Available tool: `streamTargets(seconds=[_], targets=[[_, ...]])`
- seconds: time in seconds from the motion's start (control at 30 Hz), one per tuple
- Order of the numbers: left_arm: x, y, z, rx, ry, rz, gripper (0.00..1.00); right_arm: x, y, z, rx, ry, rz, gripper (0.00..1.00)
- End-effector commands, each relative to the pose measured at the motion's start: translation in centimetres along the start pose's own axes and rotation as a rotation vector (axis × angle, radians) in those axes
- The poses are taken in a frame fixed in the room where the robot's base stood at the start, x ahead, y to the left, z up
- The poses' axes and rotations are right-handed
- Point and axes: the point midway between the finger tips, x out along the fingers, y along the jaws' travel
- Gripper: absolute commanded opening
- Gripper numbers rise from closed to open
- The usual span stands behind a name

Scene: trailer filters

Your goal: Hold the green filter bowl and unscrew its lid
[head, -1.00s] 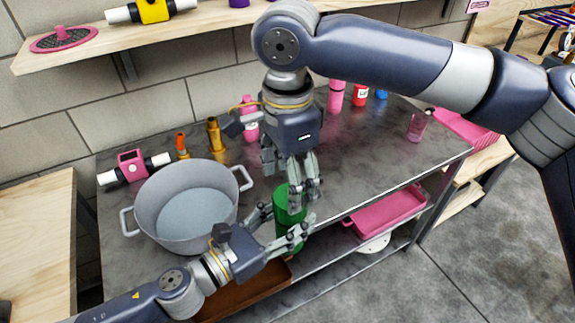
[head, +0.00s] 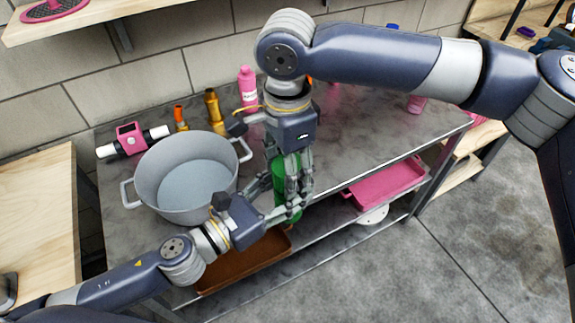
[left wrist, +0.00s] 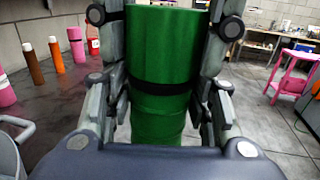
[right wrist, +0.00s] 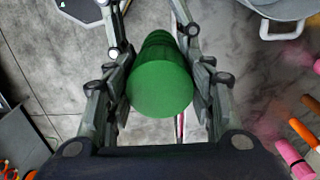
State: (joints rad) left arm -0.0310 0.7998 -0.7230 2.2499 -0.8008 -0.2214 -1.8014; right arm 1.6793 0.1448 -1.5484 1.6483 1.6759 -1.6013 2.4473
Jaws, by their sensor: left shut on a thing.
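The green filter bowl (head: 279,180) stands upright as a tall cylinder near the table's front edge. My left gripper (head: 277,203) is shut on its lower part from the left; the left wrist view shows the green wall (left wrist: 163,60) between the fingers. My right gripper (head: 293,183) points down over the bowl, its fingers on both sides of the top. In the right wrist view the round green top (right wrist: 160,90) sits between the spread fingers, which look open; contact is unclear.
A large grey pot (head: 187,180) stands left of the bowl, close to my left gripper. A pink-and-white filter housing (head: 131,141), an orange-brown bottle (head: 212,108) and a pink bottle (head: 247,90) stand behind. A pink tray (head: 385,184) and a brown tray (head: 240,262) lie below.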

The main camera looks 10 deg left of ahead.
Motion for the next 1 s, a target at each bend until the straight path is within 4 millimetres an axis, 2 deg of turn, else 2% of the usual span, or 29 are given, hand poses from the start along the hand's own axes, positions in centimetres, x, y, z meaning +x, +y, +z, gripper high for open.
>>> streamTargets(seconds=[0.23,0.5,1.0], targets=[[-0.01,-0.51,0.34,0.001,-0.008,-0.013,0.00,-0.02,-0.20,-0.06,-0.060,0.000,-0.007,0.21],[-0.04,-0.63,0.38,0.001,-0.008,-0.016,0.00,-0.05,-0.11,-0.21,-0.453,0.004,-0.006,0.22],[-0.04,-0.69,0.38,0.003,-0.009,-0.017,0.00,-0.09,-0.22,-0.26,-0.439,0.004,-0.009,0.21]])
